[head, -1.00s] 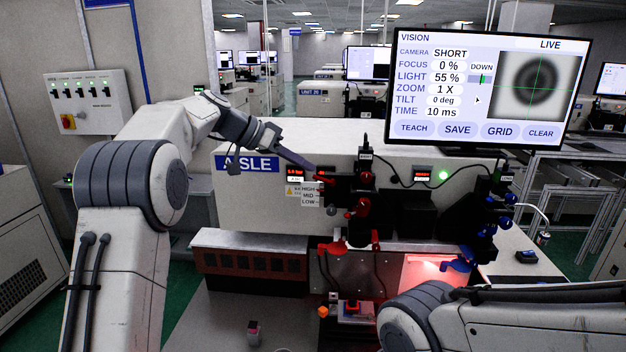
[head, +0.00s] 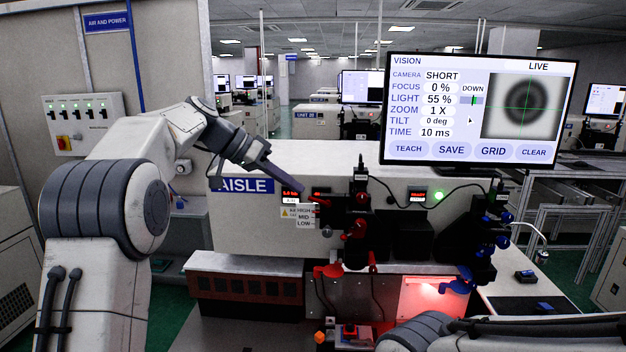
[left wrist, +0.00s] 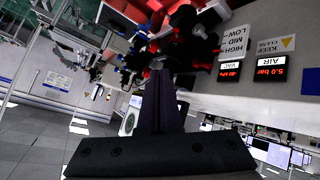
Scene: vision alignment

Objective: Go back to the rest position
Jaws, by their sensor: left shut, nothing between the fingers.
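My left gripper (head: 296,194) is shut and empty in the head view, its dark fingers pointing right in front of the machine panel, near the red-knobbed stage (head: 358,200). In the left wrist view the closed fingers (left wrist: 160,92) stand in the middle, with the red and black stage parts (left wrist: 170,35) beyond them. I cannot tell whether the fingertips touch anything. My right arm (head: 500,332) comes in at the lower right of the head view; its gripper is outside the picture.
A monitor (head: 480,110) shows a dark ring under a green cross. A blue-knobbed stage (head: 490,235) stands at the right beside a lit red area (head: 432,297). A switch box (head: 85,124) hangs on the left wall. A can (head: 542,257) stands on the white table at the right.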

